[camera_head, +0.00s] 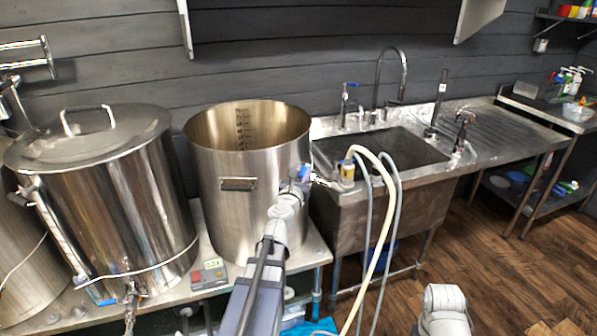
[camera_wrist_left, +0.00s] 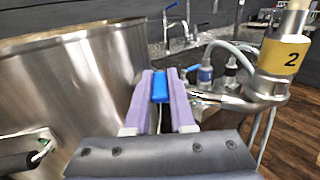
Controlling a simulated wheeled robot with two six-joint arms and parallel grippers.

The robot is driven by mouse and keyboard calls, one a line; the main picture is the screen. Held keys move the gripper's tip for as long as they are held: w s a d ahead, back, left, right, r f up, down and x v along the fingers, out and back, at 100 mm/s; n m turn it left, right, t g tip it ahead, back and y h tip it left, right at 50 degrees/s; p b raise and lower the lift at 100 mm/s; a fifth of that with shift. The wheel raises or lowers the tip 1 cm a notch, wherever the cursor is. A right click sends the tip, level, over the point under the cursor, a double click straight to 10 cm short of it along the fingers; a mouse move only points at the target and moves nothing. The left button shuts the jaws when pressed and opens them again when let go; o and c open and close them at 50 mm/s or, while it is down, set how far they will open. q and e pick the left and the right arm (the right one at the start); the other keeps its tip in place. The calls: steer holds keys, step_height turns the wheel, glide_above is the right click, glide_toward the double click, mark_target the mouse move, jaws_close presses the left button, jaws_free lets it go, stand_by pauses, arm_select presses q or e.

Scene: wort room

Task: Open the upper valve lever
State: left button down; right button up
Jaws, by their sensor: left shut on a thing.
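The upper valve lever has a blue handle (camera_head: 304,172), at the right side of the open steel kettle (camera_head: 222,200). In the left wrist view the blue handle (camera_wrist_left: 160,86) sits between the two pale purple fingers of my left gripper (camera_wrist_left: 161,100). In the head view my left gripper (camera_head: 299,185) reaches up to the handle, and the fingers are shut on it. The metal valve and fitting (camera_head: 322,181) lead right towards a hose joint with a yellow tag (camera_head: 347,169); the tag reads 2 in the wrist view (camera_wrist_left: 282,57). My right gripper is not in view.
A lidded steel kettle (camera_head: 110,210) stands at left. A steel sink (camera_head: 385,160) with taps is behind at right. Pale hoses (camera_head: 385,230) hang beside the valve. A small red and grey controller (camera_head: 209,272) lies on the stand. The wood floor at right is open.

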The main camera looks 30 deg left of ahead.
arm_select(q)
steer(key=shift+w+d+n+g+y, duration=0.35)
steer(key=shift+d+n+g+y, duration=0.2)
steer(key=shift+n+g+y, duration=0.75)
steer(key=shift+w+d+n+g+y, duration=0.5)
steer(key=shift+n+y, duration=0.45)
steer(key=shift+y, duration=0.75)
steer(key=shift+w+d+n+g+y, duration=0.25)
steer(key=shift+d+n+g+y, duration=0.4)
steer(key=shift+n+g+y, duration=0.65)
steer(key=shift+y, duration=0.3)
steer(key=c, duration=0.8)
jaws_free()
steer(key=shift+o, duration=0.2)
steer(key=v, duration=0.7)
steer(key=shift+s+d, duration=0.25)
steer(key=shift+s, duration=0.05)
